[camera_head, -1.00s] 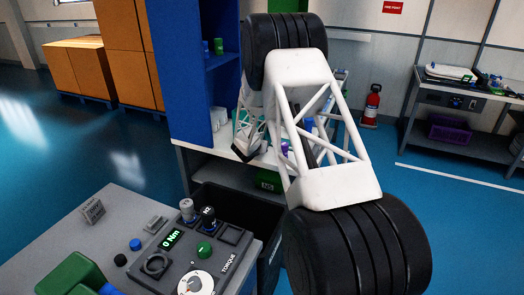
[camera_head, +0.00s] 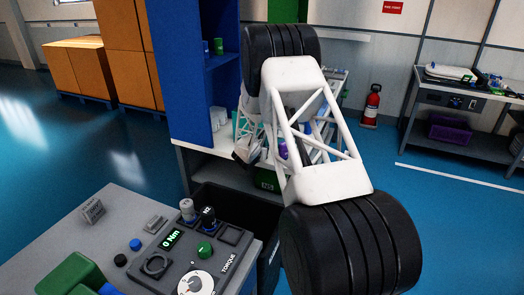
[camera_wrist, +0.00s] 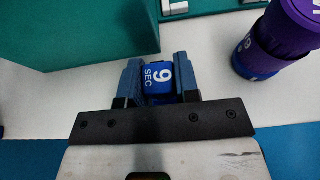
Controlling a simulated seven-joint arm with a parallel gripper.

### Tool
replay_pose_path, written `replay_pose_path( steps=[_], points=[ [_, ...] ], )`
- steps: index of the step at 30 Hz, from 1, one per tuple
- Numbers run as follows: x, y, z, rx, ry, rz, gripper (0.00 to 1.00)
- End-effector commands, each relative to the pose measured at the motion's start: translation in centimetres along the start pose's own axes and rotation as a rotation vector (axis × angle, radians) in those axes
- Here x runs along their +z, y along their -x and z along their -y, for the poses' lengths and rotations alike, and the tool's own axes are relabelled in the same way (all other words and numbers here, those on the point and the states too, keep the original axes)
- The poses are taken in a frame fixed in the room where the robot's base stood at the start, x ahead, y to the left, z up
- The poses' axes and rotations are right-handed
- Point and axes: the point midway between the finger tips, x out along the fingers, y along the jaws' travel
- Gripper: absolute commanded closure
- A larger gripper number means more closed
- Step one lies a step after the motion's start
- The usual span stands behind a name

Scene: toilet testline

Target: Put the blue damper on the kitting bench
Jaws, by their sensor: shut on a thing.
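The blue damper (camera_wrist: 159,82), marked "9 SEC", sits between the two fingers of my gripper (camera_wrist: 160,75) in the wrist view. My gripper is shut on it, above or at the white top of a bench (camera_wrist: 210,95). I cannot tell whether the damper touches the surface. In the head view my gripper (camera_head: 246,150) is over the white bench top (camera_head: 190,146) below the blue cabinet, partly behind my arm. The damper cannot be made out there.
In the wrist view a purple and blue cylinder (camera_wrist: 278,40) stands close on the right and a teal box (camera_wrist: 80,30) lies at the upper left. The bench edge is near the bottom. A torque station (camera_head: 190,250) is at the lower left in the head view.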

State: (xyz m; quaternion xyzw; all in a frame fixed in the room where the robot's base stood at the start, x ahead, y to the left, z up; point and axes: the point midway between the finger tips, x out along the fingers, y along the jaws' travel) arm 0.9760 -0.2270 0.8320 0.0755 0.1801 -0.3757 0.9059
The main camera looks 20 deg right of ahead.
Motion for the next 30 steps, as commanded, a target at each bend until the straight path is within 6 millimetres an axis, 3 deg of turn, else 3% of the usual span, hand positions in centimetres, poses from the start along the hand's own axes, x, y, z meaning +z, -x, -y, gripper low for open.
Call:
replay_pose_path(
  steps=[1, 5, 6, 20, 30],
  points=[
    [0.0, 0.0, 0.0, 0.000, 0.000, 0.000, 0.66],
    [0.0, 0.0, 0.0, 0.000, 0.000, 0.000, 0.46],
    [0.0, 0.0, 0.0, 0.000, 0.000, 0.000, 0.45],
    [0.3, 0.4, 0.0, 0.000, 0.000, 0.000, 0.45],
    [0.3, 3.4, 0.0, 0.000, 0.000, 0.000, 0.45]
  ],
)
